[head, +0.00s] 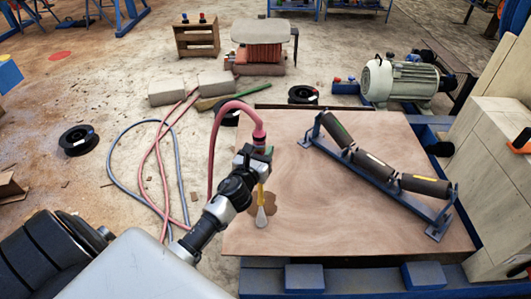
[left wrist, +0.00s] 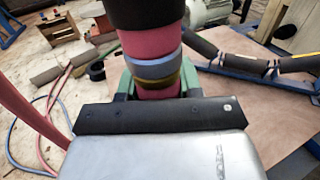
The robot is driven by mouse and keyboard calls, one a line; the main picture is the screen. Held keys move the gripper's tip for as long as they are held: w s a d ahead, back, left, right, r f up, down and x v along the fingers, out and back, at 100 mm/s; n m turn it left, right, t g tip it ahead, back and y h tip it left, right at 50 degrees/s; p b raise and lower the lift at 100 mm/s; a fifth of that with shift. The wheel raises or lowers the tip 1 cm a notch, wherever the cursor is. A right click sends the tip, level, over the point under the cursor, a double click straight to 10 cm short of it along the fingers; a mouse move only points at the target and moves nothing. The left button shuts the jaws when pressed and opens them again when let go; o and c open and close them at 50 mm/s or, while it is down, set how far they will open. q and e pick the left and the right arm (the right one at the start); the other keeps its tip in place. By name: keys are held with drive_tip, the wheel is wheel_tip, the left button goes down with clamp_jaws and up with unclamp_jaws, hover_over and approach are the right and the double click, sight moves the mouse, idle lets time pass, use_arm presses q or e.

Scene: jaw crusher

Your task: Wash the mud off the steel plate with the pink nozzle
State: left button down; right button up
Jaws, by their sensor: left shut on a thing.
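My left gripper (head: 257,151) is shut on the pink nozzle (head: 259,133) above the left part of the plate. In the left wrist view, the nozzle (left wrist: 152,48) shows pink, black, blue-grey and yellow bands between green fingers. A pink hose runs from its top. A thin yellow part ending in a pale, drop-shaped tip shows below the gripper; I cannot tell whether this tip touches the plate. The broad brownish plate (head: 330,225) lies flat. A darker brown mud patch (head: 271,198) shows around the yellow part, partly hidden by my arm. My right gripper is not in view.
A roller frame (head: 385,176) with dark rollers lies across the plate's right side. Pink and blue hoses (head: 160,165) loop on the floor at left. A motor (head: 398,82), grey blocks (head: 173,92) and black spools (head: 78,140) stand around. The plate's lower middle is clear.

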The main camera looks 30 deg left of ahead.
use_arm(q)
drive_tip(key=w+a+b, duration=0.1)
drive_tip(key=w+a, duration=0.3)
drive_tip(key=w, duration=0.3)
drive_tip(key=shift+w+a+b, duration=0.3)
drive_tip(key=shift+w+a, duration=0.05)
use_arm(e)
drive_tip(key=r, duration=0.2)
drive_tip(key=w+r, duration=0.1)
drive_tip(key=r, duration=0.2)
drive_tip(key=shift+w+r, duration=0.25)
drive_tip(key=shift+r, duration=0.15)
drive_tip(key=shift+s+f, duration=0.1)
